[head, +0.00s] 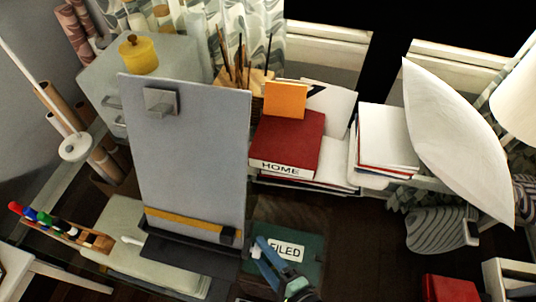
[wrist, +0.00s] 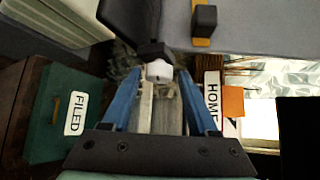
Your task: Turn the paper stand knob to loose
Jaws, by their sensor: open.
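The paper stand is a tall grey board (head: 190,150) with a black tray (head: 190,255) at its foot. In the wrist view the tray is a dark shape (wrist: 130,18), and a small white knob (wrist: 158,71) sticks out from its end. My gripper (wrist: 162,77) is open, with a blue finger on each side of the knob; I cannot tell whether either touches it. In the head view my gripper (head: 260,246) is beside the tray's right end, and the knob there cannot be made out. Another small white knob (head: 131,240) shows at the tray's left end.
A green box labelled FILED (head: 300,258) lies beside and below my gripper. A red HOME box (head: 290,140) stands behind it on the right. A yellow strip (head: 185,222) with a black block crosses the board's lower part. Markers in a wooden holder (head: 65,230) lie left.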

